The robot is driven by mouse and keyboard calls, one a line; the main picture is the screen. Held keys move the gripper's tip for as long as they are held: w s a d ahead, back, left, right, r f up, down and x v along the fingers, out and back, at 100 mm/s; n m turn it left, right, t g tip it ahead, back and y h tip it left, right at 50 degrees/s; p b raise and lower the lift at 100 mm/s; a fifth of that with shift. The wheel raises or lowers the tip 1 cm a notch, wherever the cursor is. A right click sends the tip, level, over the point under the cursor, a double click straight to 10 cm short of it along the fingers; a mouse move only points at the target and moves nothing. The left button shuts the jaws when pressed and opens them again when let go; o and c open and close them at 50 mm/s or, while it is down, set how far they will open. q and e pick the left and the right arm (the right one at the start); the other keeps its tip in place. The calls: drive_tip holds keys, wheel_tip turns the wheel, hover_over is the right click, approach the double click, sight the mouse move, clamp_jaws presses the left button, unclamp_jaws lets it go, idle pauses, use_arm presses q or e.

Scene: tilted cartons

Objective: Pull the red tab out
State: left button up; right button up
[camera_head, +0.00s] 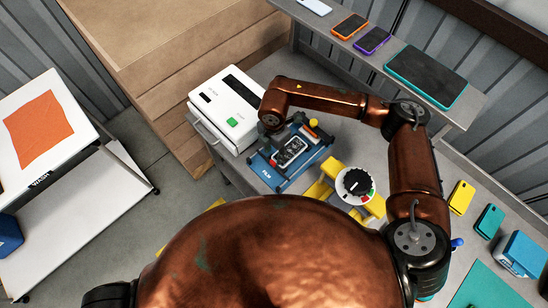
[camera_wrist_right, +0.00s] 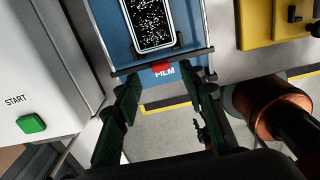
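The red tab (camera_wrist_right: 161,67) shows in the right wrist view at the near edge of the blue film station (camera_wrist_right: 203,38), just above the word FILM. My right gripper (camera_wrist_right: 163,90) is open, with one dark finger on each side of the tab and a gap to both. Nothing is between the fingers. A phone with a speckled screen (camera_wrist_right: 150,22) lies in the station's holder. In the head view my right arm reaches over the blue station (camera_head: 266,174) from the right. My left gripper is not in view.
A white machine with a green START button (camera_head: 228,110) stands left of the station. A yellow fixture with a round dial (camera_head: 357,183) stands to its right. A grey shelf (camera_head: 340,50) with phones and a tablet runs behind. A white cart (camera_head: 75,215) stands at left.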

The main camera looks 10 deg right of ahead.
wheel_tip(320, 180, up, 6)
drive_tip(key=shift+a, duration=0.1)
idle(0.7)
